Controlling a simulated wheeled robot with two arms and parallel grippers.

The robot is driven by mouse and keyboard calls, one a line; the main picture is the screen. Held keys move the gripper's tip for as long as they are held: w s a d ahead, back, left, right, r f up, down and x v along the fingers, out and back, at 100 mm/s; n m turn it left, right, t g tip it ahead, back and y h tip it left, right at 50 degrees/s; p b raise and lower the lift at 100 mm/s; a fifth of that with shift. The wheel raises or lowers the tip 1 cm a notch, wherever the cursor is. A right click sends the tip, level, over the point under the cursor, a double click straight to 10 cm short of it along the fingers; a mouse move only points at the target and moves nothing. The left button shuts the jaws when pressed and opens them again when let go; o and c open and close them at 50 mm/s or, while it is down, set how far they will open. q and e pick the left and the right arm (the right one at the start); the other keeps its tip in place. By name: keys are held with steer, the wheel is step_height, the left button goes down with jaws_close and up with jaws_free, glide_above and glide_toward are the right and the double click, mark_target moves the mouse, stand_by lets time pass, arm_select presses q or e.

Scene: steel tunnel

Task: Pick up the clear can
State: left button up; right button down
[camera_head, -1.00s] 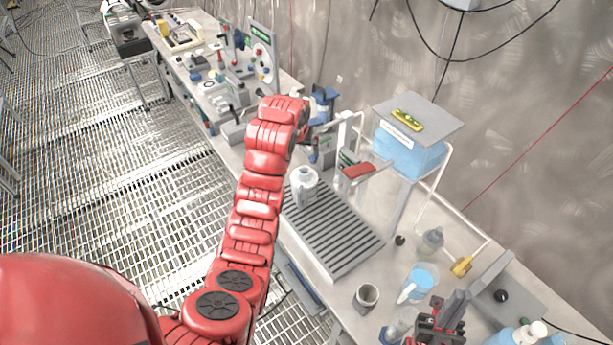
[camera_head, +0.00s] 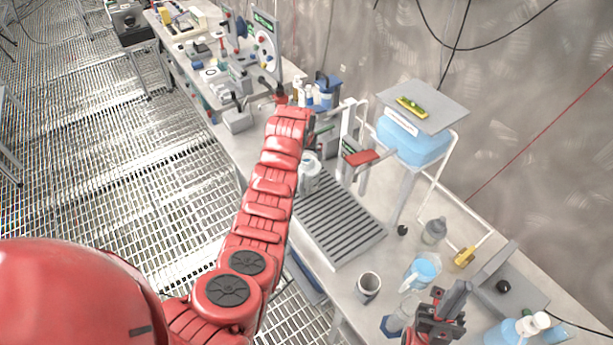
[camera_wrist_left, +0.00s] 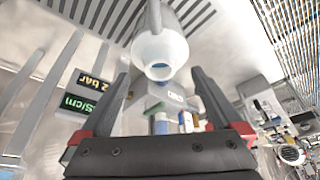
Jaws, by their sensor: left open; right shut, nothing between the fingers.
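The clear can, a whitish translucent vessel (camera_head: 311,174), stands on the ribbed grey tray (camera_head: 345,232) and is partly covered by my left arm in the head view. In the left wrist view the can (camera_wrist_left: 160,38) is at the top centre, its round mouth facing the camera. My left gripper (camera_wrist_left: 161,76) is open, with one finger on each side below the can's mouth and nothing held. In the head view its fingers are hidden behind the red arm. My right gripper (camera_head: 438,312) is shut and empty over the near bench, away from the can.
A stand with a red-topped part (camera_head: 361,157) is right of the can, near a blue water tank (camera_head: 412,140). A grey cup (camera_head: 368,288), a blue-filled beaker (camera_head: 424,270) and bottles crowd the near bench.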

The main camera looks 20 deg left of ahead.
mark_target(306, 160)
arm_select(q)
steer(key=shift+w+f, duration=0.15)
steer(key=shift+f, duration=0.5)
steer(key=b+x, duration=0.3)
steer(key=shift+f, duration=0.25)
steer(key=shift+w+f, duration=0.1)
steer(key=shift+w, duration=0.1)
steer(key=shift+c, duration=0.2)
steer(key=shift+c, duration=1.2)
steer(key=shift+s, duration=0.15)
jaws_close()
